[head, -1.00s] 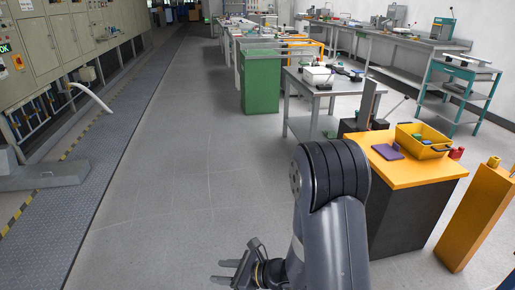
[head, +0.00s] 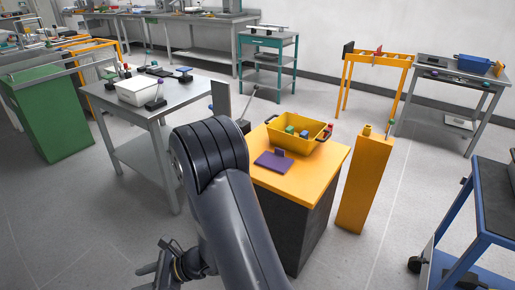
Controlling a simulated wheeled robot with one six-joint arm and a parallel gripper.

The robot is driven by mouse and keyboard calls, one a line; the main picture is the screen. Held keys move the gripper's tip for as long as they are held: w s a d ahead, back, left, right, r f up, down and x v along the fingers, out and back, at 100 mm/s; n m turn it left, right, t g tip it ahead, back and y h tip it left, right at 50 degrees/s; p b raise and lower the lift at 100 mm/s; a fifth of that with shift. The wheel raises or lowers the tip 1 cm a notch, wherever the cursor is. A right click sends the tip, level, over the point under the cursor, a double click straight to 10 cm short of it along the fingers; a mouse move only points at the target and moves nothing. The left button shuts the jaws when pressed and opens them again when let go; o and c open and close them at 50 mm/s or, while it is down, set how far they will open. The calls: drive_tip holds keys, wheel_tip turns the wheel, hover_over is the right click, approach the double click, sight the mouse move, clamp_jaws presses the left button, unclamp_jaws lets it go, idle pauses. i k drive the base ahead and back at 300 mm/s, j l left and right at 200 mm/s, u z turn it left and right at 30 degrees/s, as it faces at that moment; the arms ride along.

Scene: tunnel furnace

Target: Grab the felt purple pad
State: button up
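The purple pad (head: 273,162) lies flat on the front left part of the orange top of a dark cabinet (head: 305,179). A small upright purple piece stands at its back edge. My gripper (head: 150,268) is low at the bottom left, over the floor, well left of and below the pad. Its fingers look spread apart with nothing between them. My arm stands between the gripper and the cabinet and hides the cabinet's left side.
A yellow bin (head: 295,136) with small coloured items sits behind the pad. An orange pillar (head: 364,180) stands right of the cabinet. A grey table (head: 190,97) with a white tray is at left. A blue cart (head: 490,225) is at right. Floor is open at lower left.

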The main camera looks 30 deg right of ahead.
sight(276, 161)
drive_tip(key=i+j+z, duration=0.15)
drive_tip(key=i+z, duration=0.3)
drive_tip(key=i+j+z, duration=0.2)
drive_tip(key=z, duration=0.25)
drive_tip(key=i+j+z, duration=0.2)
drive_tip(key=j+z, duration=0.25)
drive_tip(key=i+j+z, duration=0.2)
drive_tip(key=j+z, duration=0.2)
drive_tip(key=i+j+z, duration=0.15)
drive_tip(key=j+z, duration=0.15)
drive_tip(key=z, duration=0.15)
drive_tip(key=j+z, duration=0.3)
drive_tip(key=z, duration=0.2)
drive_tip(key=i+j+z, duration=0.1)
drive_tip(key=j+z, duration=0.6)
drive_tip(key=z, duration=0.25)
drive_tip(key=j+z, duration=0.3)
drive_tip(key=k+j+z, duration=0.15)
drive_tip(key=j+z, duration=0.15)
drive_tip(key=j, duration=0.2)
